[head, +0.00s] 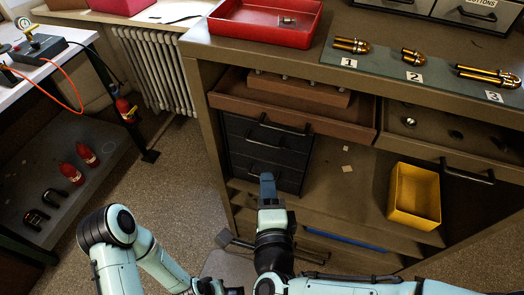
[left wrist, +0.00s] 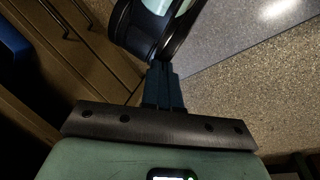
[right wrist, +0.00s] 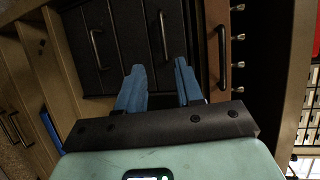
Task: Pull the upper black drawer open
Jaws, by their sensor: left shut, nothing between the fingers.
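The upper black drawer (head: 244,133) sits below an open brown drawer (head: 330,118), its front looking level with the black drawer (head: 246,164) under it. In the right wrist view, the upper black drawer's bar handle (right wrist: 162,36) lies just beyond the fingers. My right gripper (head: 267,180) is open and empty in front of the black drawers, its fingers (right wrist: 160,84) spread apart and pointing at the fronts. The handle looks clear of both fingers. My left gripper (left wrist: 163,82) is shut and empty, low and away from the drawers; its fingertips are hard to make out in the head view.
The brown drawer overhangs the black ones. A yellow bin (head: 414,195) stands on a shelf to the right. A red tray (head: 265,22) and numbered brass parts lie on the bench top. A radiator (head: 152,68) and a side bench are at left. The floor between is clear.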

